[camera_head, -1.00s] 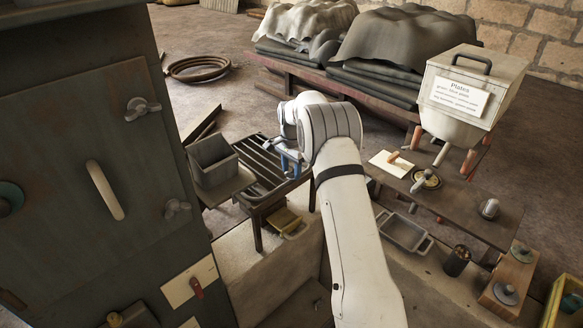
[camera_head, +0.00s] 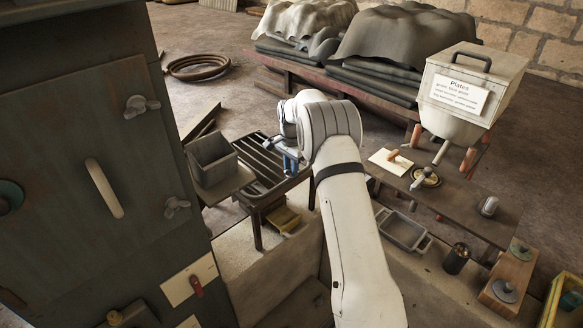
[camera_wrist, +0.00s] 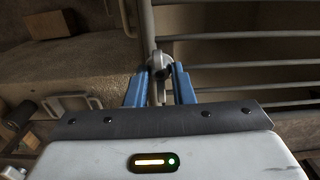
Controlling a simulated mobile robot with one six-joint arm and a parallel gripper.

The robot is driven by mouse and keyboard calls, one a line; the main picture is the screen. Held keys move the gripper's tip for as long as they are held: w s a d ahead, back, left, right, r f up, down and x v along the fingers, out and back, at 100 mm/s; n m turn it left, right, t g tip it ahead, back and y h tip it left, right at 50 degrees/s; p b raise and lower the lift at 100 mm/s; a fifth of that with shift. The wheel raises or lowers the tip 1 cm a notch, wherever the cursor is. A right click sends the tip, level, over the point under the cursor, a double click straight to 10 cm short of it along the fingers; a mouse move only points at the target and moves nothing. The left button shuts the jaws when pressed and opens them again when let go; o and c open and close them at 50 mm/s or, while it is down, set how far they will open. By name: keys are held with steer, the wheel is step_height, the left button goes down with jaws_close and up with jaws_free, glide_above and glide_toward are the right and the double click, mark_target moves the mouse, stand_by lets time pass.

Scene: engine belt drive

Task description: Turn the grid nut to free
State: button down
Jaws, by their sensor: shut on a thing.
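The grid nut (camera_wrist: 160,62) is a small grey metal piece at the near edge of the slatted grid (camera_wrist: 240,65), in the upper middle of the wrist view. My gripper (camera_wrist: 160,76) is shut on it, with one blue finger on each side. In the head view the dark grid (camera_head: 268,163) stands left of my white arm, and the blue fingers of my gripper (camera_head: 290,162) are at its right edge. The nut itself is hidden there by my arm.
A grey open box (camera_head: 212,160) stands left of the grid, beside a dark cabinet (camera_head: 80,150) with wing nuts. At right are a low bench (camera_head: 455,198), a labelled plates bin (camera_head: 470,85) and a grey tray (camera_head: 403,232).

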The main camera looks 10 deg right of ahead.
steer(key=shift+n, duration=0.4)
steer(key=n+b, duration=0.2)
steer(key=n, duration=0.1)
steer(key=shift+n, duration=0.4)
steer(key=n+b, duration=0.1)
steer(key=n, duration=0.3)
steer(key=shift+n, duration=0.3)
steer(key=n, duration=0.4)
steer(key=shift+r+b, duration=0.1)
steer(key=shift+b, duration=0.3)
steer(key=shift+n, duration=2.3)
steer(key=c, duration=1.3)
jaws_free()
steer(key=shift+o, duration=0.2)
